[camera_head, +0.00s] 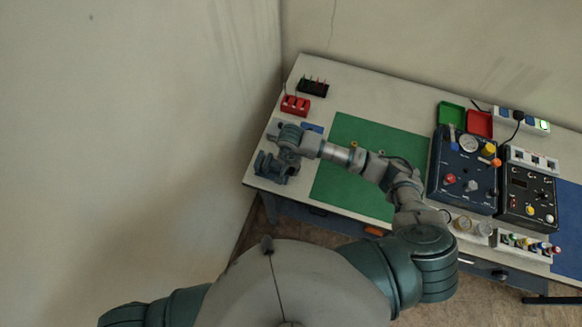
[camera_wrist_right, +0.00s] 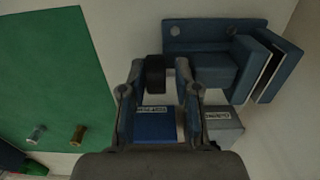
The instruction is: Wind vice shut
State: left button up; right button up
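The blue vice (camera_wrist_right: 215,65) fills the top right of the right wrist view. Its two jaw plates (camera_wrist_right: 268,68) stand apart with a gap between them. A dark knob (camera_wrist_right: 155,74), apparently the vice's handle end, sits between the fingertips of my right gripper (camera_wrist_right: 160,70). The fingers are spread, with space visible beside the knob. In the head view, the vice (camera_head: 268,165) is at the bench's left end, partly covered by my right gripper (camera_head: 286,150). My left gripper is out of the head view; only part of that arm shows.
A labelled blue block (camera_wrist_right: 155,125) and a grey one (camera_wrist_right: 222,128) lie below the fingers. A red rack (camera_head: 295,105) and black rack (camera_head: 313,87) stand behind. The green mat (camera_head: 350,195) is mostly clear. Dark instrument panels (camera_head: 462,180) stand on the right.

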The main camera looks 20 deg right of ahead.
aim_at(290, 169)
notch_tip(290, 169, up, 12)
dwell(0.5)
jog(key=shift+a, duration=0.1)
